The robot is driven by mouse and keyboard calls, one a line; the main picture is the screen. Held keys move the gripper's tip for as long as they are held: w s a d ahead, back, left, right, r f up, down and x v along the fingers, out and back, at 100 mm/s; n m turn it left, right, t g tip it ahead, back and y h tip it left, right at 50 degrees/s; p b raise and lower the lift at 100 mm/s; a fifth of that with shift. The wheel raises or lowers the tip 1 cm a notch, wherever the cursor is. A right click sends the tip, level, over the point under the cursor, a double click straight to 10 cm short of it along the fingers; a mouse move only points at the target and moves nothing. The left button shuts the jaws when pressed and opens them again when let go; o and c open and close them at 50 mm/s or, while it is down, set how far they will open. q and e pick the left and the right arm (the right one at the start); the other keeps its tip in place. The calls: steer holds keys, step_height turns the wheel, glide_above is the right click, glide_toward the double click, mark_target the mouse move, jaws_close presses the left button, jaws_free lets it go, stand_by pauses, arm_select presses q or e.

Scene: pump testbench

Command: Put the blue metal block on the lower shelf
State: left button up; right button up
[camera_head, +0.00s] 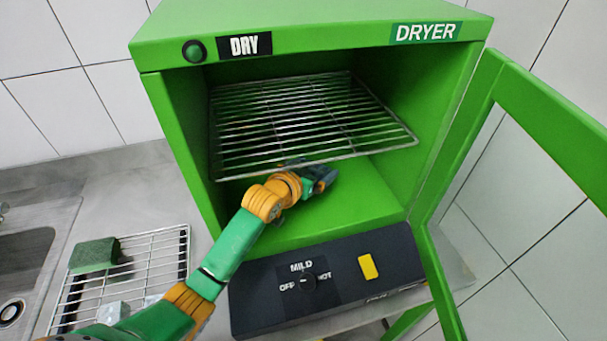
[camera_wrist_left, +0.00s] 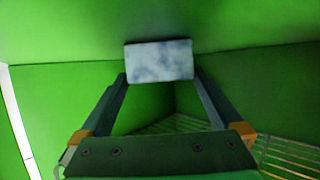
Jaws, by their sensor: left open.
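My left gripper (camera_head: 322,178) is inside the green dryer, under the wire rack (camera_head: 300,115) and above the dryer's green floor (camera_head: 350,215). In the left wrist view, a mottled pale blue-grey block (camera_wrist_left: 158,60) is at the fingertips, against or close to a green surface. The fingers are apart, one toward each side of the block. I cannot tell whether they touch it. In the head view the block is hidden by the gripper. My right gripper is not in view.
The dryer's glass door (camera_head: 470,140) stands open on the right. A control panel (camera_head: 320,280) with a knob and yellow switch is below the opening. At left, a wire drying rack (camera_head: 165,250) holds a green sponge (camera_head: 94,256) and pale blocks beside a sink (camera_head: 30,240).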

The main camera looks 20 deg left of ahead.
arm_select(q)
steer(key=v, duration=1.1)
